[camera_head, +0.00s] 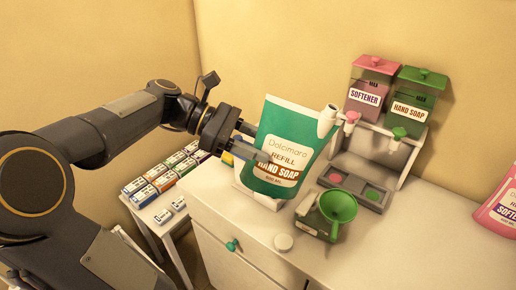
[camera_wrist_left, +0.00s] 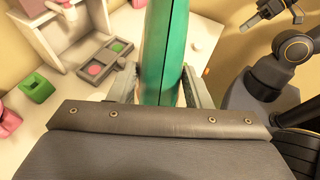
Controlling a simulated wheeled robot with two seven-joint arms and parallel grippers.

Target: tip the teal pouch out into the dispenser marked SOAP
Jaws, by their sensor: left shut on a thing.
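The teal pouch (camera_head: 285,150), labelled REFILL HAND SOAP, is nearly upright above the left part of the counter. Its pale spout (camera_head: 327,120) is at its upper right corner. My left gripper (camera_head: 245,143) is shut on the pouch's left side. In the left wrist view the pouch (camera_wrist_left: 160,55) shows edge-on between the fingers. The green dispenser (camera_head: 413,105) marked HAND SOAP stands behind and to the right, its green lid on top. My right arm seems to show in the left wrist view, with its gripper (camera_wrist_left: 270,12) partly cut off; its jaws are unclear.
The pink SOFTENER dispenser (camera_head: 366,98) stands left of the green one. A drip tray (camera_head: 357,183) lies below them. A pink pouch (camera_head: 497,212) is at far right. Small boxes (camera_head: 160,180) fill a side table.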

